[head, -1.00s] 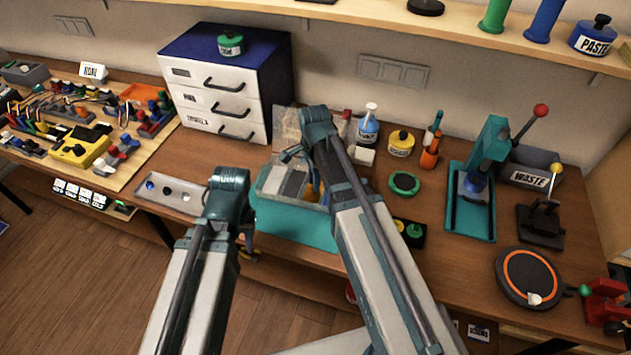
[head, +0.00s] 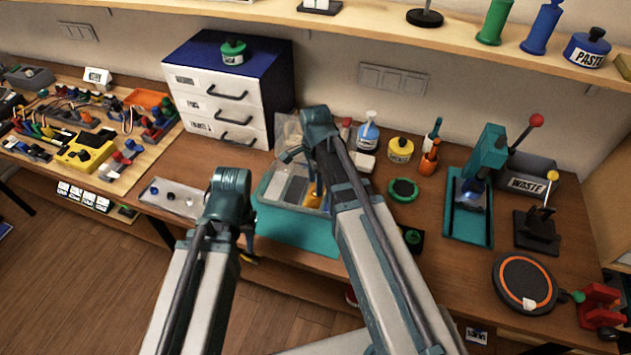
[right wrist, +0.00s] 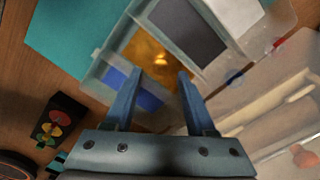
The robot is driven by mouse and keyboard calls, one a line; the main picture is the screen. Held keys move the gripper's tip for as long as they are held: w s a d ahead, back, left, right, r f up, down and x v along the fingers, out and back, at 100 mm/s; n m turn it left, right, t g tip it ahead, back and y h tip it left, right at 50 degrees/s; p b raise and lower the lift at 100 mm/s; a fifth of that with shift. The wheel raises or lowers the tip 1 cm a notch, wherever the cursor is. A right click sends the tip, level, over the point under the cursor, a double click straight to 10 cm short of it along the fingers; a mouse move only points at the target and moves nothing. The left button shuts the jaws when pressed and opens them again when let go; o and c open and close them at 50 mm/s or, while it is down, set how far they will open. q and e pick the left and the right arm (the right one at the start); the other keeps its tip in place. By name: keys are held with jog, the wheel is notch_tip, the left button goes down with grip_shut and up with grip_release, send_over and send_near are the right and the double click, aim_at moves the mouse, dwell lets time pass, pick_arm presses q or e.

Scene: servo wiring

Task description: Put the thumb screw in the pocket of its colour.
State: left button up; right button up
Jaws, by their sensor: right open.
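The pocketed box (head: 300,235) is teal with a clear lid standing open at its back. In the right wrist view its pockets show a yellow-orange one (right wrist: 150,48), a dark grey one (right wrist: 190,28) and a blue one (right wrist: 115,77). My right gripper (right wrist: 158,75) is open over the yellow-orange pocket, its blue fingers apart. A bright spot shows in that pocket; I cannot tell whether it is a thumb screw. No thumb screw is clearly seen between the fingers. My left gripper (head: 248,250) hangs left of the box, mostly hidden by its arm; its jaws are unclear.
A grey tray (head: 187,207) with small parts lies left of the box. A white drawer cabinet (head: 215,103) stands behind.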

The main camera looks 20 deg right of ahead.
notch_tip(320, 180, up, 10)
jog(key=p, duration=0.9)
jog(key=s+a+n, duration=0.5)
jog(key=s+n, duration=0.2)
jog(key=n, duration=0.3)
jog(key=s+a+n+h, duration=0.1)
jog(key=s+a+n, duration=0.4)
jog(key=n, duration=0.5)
jog(key=shift+s+a+f+n, duration=0.15)
jog(key=shift+s+a+n, duration=0.2)
jog(key=shift+s, duration=0.9)
